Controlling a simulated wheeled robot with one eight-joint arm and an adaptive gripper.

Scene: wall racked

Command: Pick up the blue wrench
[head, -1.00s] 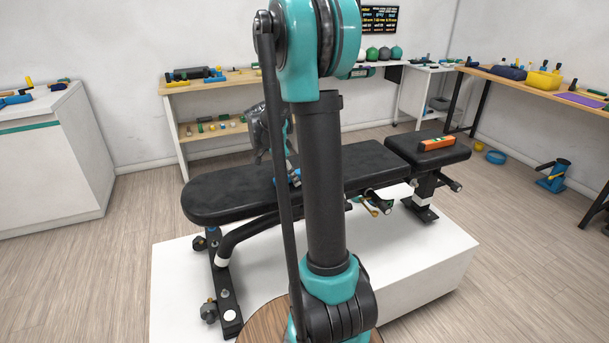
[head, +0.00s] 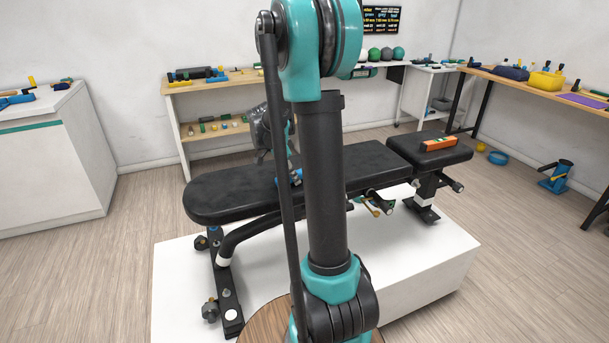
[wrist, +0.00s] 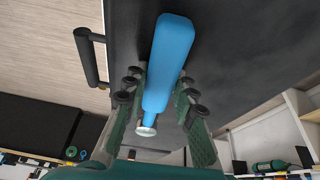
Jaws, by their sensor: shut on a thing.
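The blue wrench (wrist: 170,60) shows in the wrist view as a long blue bar with a pale round end toward the camera. My gripper (wrist: 160,88) has a finger on each side of it and is shut on it. In the head view, a small part of the blue wrench (head: 296,177) shows at the black bench pad, beside my arm. My arm hides most of the wrench and the fingertips there. I cannot tell whether the wrench touches the pad.
The black padded bench (head: 235,193) stands on a white platform (head: 420,270). An orange level (head: 438,143) lies on its far right seat. Tool-covered tables line the walls. A blue tool (head: 556,176) and blue ring (head: 497,157) sit on the floor at right.

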